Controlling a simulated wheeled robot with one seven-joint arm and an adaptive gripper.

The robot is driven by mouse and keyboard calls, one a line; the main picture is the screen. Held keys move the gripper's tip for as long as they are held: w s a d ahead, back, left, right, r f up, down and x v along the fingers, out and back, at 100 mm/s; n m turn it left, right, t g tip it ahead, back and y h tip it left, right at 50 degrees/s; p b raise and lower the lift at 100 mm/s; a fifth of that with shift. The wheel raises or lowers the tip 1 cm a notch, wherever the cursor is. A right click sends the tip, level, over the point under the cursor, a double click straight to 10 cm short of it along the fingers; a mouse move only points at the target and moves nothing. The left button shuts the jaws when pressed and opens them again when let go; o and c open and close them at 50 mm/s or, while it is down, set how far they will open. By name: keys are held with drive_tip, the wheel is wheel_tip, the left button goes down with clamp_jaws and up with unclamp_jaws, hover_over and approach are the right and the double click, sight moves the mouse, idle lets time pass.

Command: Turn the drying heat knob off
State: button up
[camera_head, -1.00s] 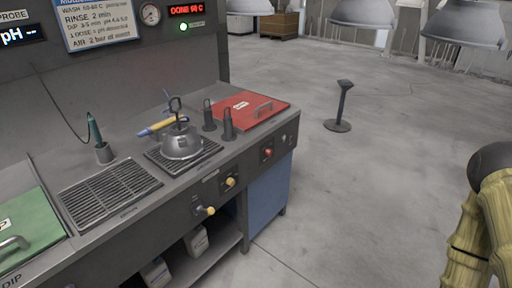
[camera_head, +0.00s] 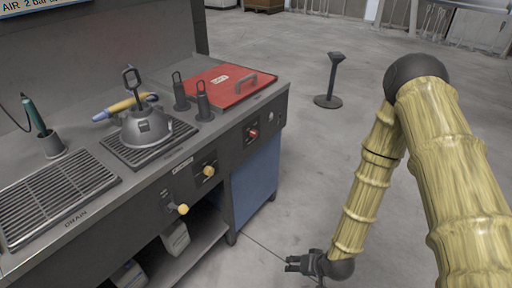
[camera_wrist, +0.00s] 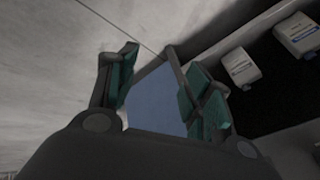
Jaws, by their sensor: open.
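The bench front has a red knob (camera_head: 253,133) below the red lid, a yellow knob (camera_head: 208,170) to its left, and a yellow lever-like knob (camera_head: 182,209) further left and lower. Their labels are too small to read, so I cannot tell which is the drying heat knob. My gripper (camera_head: 291,264) is low over the floor, right of the bench and apart from all the knobs. In the wrist view its two green-padded fingers (camera_wrist: 158,62) are spread with nothing between them. No knob shows in the wrist view.
A kettle-like metal pot (camera_head: 146,126) stands on a grate, beside two dark posts and the red lid (camera_head: 221,86). Below are a blue panel (camera_head: 254,179) and an open shelf with white containers (camera_wrist: 240,67). A black stand (camera_head: 329,88) is on the otherwise open floor.

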drive_tip(key=w+a+t+y+b, duration=0.2)
drive_tip(key=w+a+b, duration=0.15)
drive_tip(key=w, duration=0.75)
drive_tip(key=n+t+y+b, duration=0.3)
drive_tip(key=t+y+b, duration=0.35)
drive_tip(key=b, duration=0.95)
approach(256, 135)
drive_tip(key=shift+g+y, duration=0.65)
drive_tip(key=shift+g, duration=0.1)
drive_tip(key=x, duration=0.2)
drive_tip(key=b+x, duration=0.1)
drive_tip(key=x, duration=0.2)
drive_tip(key=b+x, duration=0.1)
drive_tip(key=x, duration=0.1)
drive_tip(key=shift+w+d+f, duration=0.1)
drive_tip(key=shift+w+d, duration=0.05)
drive_tip(key=shift+w, duration=0.45)
drive_tip(key=shift+w+a, duration=0.35)
drive_tip(key=shift+a, duration=0.1)
drive_tip(key=c, duration=1)
